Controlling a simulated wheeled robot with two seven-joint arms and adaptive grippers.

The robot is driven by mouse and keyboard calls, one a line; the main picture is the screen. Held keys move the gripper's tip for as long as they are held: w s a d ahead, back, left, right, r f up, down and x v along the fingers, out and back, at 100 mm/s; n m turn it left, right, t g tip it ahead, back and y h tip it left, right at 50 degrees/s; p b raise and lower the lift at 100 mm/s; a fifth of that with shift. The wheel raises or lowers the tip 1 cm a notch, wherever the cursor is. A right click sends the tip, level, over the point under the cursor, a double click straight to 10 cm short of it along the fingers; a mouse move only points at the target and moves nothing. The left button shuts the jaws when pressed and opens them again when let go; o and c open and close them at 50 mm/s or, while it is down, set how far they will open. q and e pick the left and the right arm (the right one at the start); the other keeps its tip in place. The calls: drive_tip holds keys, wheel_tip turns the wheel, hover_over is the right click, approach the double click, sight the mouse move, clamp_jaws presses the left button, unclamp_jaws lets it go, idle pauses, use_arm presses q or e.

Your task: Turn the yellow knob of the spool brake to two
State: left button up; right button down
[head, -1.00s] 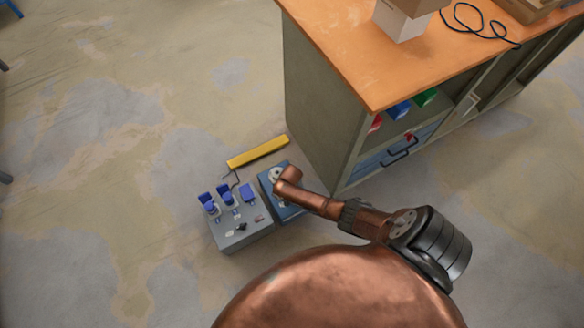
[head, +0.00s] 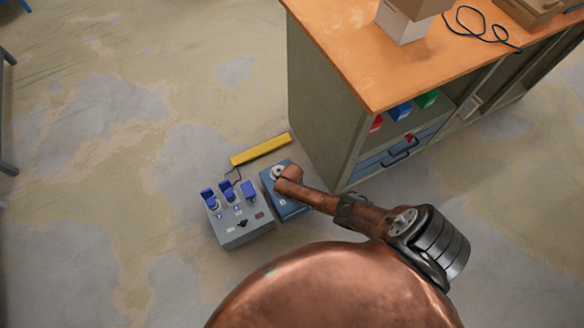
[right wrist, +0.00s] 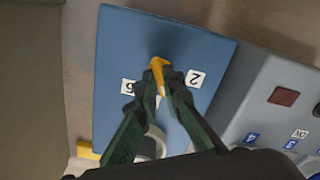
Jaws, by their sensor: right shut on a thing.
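The spool brake is a blue box (head: 290,209) on the floor beside the cabinet; its top face fills the middle of the right wrist view (right wrist: 120,40). Its yellow knob (right wrist: 158,68) sits between a white label with a 2 (right wrist: 196,78) and another white label (right wrist: 128,86) that I cannot read surely. My right gripper (right wrist: 160,80) is shut on the yellow knob, its green fingers around it. Which mark the knob points at is unclear. In the head view my right arm hides the knob and the fingers. My left gripper is in neither view.
A grey box (head: 243,236) with blue plugs or switches stands right beside the blue one. A yellow bar (head: 260,150) lies behind them. A cabinet (head: 325,130) with an orange top stands close on the right.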

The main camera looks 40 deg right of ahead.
drive_tip(key=shift+n, duration=1)
drive_tip(key=n, duration=0.2)
drive_tip(key=shift+n, duration=0.3)
drive_tip(key=n, duration=0.3)
drive_tip(key=shift+n, duration=1.4)
drive_tip(key=shift+n+b, duration=0.3)
drive_tip(key=shift+n, duration=0.2)
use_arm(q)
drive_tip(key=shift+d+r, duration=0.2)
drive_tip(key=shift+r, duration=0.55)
use_arm(e)
drive_tip(key=shift+n, duration=0.3)
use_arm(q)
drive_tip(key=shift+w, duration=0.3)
